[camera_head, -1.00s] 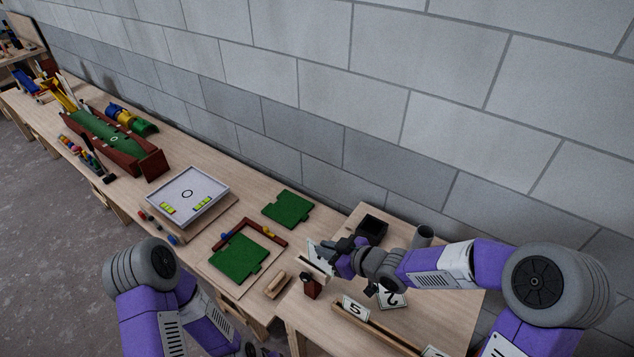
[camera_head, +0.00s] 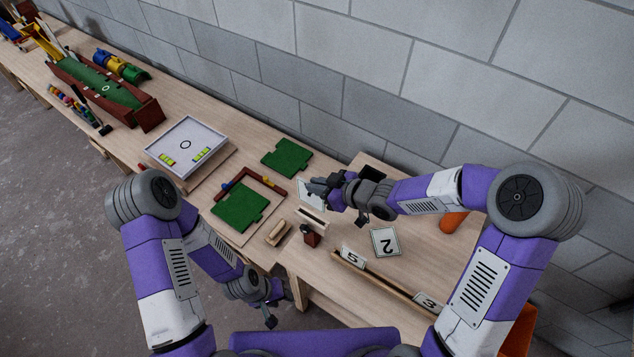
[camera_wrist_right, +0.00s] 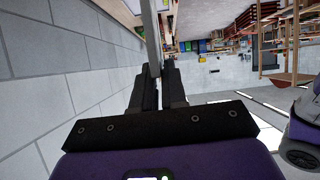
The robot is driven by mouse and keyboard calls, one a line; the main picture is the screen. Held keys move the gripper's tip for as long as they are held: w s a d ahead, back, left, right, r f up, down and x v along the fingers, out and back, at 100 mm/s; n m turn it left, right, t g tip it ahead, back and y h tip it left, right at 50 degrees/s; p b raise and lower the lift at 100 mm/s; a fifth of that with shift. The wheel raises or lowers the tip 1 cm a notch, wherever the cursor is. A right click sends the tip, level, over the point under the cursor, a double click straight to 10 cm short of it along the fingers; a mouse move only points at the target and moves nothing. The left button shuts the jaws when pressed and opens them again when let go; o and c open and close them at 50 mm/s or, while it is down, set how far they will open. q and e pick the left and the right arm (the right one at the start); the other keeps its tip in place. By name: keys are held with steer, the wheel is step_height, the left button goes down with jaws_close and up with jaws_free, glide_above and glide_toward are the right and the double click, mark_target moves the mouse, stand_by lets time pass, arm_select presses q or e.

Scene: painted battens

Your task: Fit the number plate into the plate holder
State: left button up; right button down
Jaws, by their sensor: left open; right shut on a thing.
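My right gripper (camera_head: 318,188) is shut on a thin white plate (camera_head: 308,196), held upright above the bench. In the right wrist view the plate (camera_wrist_right: 151,35) shows edge-on between the fingers (camera_wrist_right: 154,78); its face and number cannot be read there. A pale, narrow wooden piece (camera_head: 313,215) sits just below the plate; I cannot tell whether they touch. A long wooden rail (camera_head: 385,286) carries white plates marked 5 (camera_head: 352,257) and 3 (camera_head: 428,302). A plate marked 2 (camera_head: 385,241) lies nearer the wall. My left gripper (camera_head: 270,315) is open and empty, low before the bench.
A dark red block (camera_head: 310,236) and a small wooden block (camera_head: 278,233) stand near the front edge. Green boards (camera_head: 287,158) and a white tray (camera_head: 187,144) lie to the left. A dark box (camera_head: 372,173) is behind the right gripper; an orange object (camera_head: 454,222) is at right.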

steer(key=b, duration=0.4)
glide_above(317, 208)
step_height(317, 208, down, 4)
steer(key=shift+w+f, duration=0.15)
steer(key=shift+f+b, duration=0.75)
stand_by(0.8)
steer(key=shift+f+b, duration=2.25)
steer(key=shift+f, duration=0.55)
steer(key=c, duration=1.1)
jaws_free()
steer(key=shift+d+r, duration=0.1)
steer(key=p+v, duration=0.2)
steer(key=v, duration=0.5)
steer(key=shift+s+d+r, duration=0.15)
steer(key=shift+s, duration=0.05)
